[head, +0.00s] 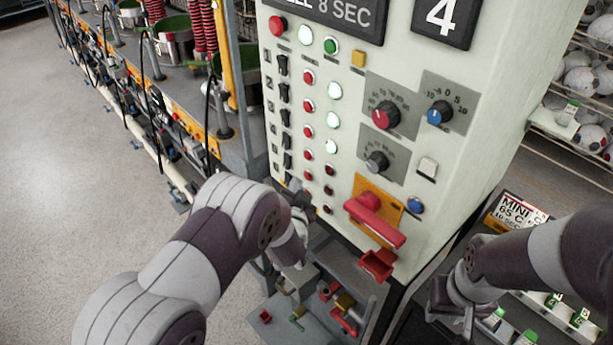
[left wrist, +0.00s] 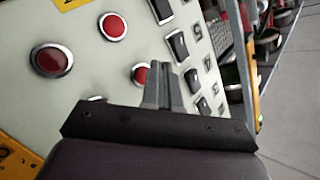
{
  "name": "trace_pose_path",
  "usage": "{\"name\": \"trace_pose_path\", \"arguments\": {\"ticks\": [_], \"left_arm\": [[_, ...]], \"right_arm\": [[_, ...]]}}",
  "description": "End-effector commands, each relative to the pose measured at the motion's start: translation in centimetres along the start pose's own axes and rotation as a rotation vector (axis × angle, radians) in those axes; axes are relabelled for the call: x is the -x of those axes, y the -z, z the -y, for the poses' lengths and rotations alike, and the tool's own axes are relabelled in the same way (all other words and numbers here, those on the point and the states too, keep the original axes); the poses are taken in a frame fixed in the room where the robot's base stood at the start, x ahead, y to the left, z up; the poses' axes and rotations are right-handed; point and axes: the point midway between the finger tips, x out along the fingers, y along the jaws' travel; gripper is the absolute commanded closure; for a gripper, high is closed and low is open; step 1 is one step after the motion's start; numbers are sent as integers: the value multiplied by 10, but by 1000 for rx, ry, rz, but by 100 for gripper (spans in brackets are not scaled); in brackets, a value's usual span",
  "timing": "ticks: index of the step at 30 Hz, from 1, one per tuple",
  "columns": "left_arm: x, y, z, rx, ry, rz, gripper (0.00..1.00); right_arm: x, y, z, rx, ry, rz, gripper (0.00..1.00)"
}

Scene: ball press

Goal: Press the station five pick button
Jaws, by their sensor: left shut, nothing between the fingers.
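The control panel (head: 400,60) stands ahead with rows of black rockers, red buttons and lamps. In the left wrist view, the red button (left wrist: 141,73) lines up with the label 5, and the fingertips overlap its edge; contact cannot be told. In the head view, the row-five button (head: 308,175) seems to sit just above my left gripper (head: 303,198). The left gripper is shut and empty, also seen in the left wrist view (left wrist: 164,72). My right gripper (head: 452,302) hangs at lower right, away from the panel buttons; its jaws are unclear.
Another red button (left wrist: 113,25) and a dark red lamp (left wrist: 50,60) lie close by. A red lever (head: 375,218) projects from the panel's lower front. A machine line (head: 180,90) runs along the left, ball racks (head: 585,80) at right. Open floor (head: 60,180) lies left.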

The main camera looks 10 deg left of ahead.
Motion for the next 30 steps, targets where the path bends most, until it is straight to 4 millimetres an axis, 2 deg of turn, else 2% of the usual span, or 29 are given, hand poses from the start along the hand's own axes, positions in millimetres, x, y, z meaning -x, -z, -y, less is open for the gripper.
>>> {"name": "trace_pose_path", "arguments": {"ticks": [30], "left_arm": [[-6,4,-5,0,0,0,100]], "right_arm": [[-4,0,0,0,0,0,65]]}}
